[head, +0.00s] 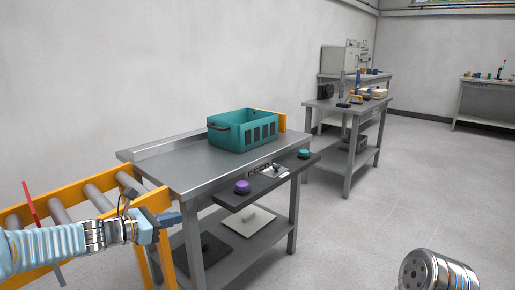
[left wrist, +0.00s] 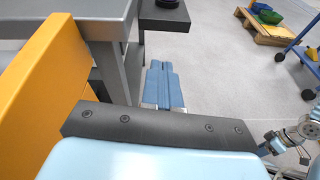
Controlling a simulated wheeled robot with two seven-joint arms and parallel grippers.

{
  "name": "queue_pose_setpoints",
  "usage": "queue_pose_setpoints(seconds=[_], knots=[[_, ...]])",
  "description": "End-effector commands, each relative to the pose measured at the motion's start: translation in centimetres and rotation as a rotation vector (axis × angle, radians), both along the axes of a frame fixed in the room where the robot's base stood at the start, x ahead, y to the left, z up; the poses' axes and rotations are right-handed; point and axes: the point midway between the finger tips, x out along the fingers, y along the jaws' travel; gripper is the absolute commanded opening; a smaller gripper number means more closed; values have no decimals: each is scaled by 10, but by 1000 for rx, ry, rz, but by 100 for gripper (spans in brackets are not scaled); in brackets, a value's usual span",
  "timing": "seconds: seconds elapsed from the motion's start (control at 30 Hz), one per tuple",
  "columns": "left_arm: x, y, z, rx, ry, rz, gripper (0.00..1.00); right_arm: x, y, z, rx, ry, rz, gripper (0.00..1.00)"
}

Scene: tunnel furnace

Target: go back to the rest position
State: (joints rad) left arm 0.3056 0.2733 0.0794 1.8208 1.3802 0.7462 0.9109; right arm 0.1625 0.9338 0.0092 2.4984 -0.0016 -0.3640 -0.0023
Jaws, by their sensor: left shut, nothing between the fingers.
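My left gripper (head: 172,218) reaches in from the left in the head view, in front of the left end of the steel table. In the left wrist view its two blue fingers (left wrist: 164,84) are side by side and shut, with nothing between them. The fingers point past the table's leg, over the floor. At the lower right of the head view is a round metal part of my right arm; the right gripper's fingers do not show.
A teal crate (head: 244,130) stands on the steel table (head: 180,167). A panel with a purple button (head: 242,186) and a teal button (head: 303,153) juts from its front. An orange roller conveyor (head: 148,202) stands at the left.

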Motion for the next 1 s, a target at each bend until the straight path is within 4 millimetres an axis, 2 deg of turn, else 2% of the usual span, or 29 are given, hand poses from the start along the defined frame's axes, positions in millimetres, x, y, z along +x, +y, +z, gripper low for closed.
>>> queue_pose_setpoints(seconds=[0.17,0.27,0.33,0.4,0.47,0.5,0.6,0.7,0.8,0.9,1.0], knots=[[-12,-15,-73,175,73,-68,0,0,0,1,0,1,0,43],[-28,-25,-128,324,115,-146,0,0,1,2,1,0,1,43],[-47,-34,-175,459,142,-233,0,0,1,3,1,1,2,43],[-75,-43,-230,624,155,-364,0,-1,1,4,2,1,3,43],[-105,-49,-274,772,142,-505,0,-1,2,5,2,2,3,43],[-127,-54,-302,868,119,-614,0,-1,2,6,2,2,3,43],[-185,-65,-360,1087,-9,-923,0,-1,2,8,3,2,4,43],[-238,-80,-397,1234,-229,-1223,0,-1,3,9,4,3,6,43],[-276,-97,-415,1297,-463,-1430,0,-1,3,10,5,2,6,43],[-297,-108,-421,1315,-618,-1528,0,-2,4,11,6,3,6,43],[-303,-112,-422,1321,-680,-1557,0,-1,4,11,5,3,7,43]])
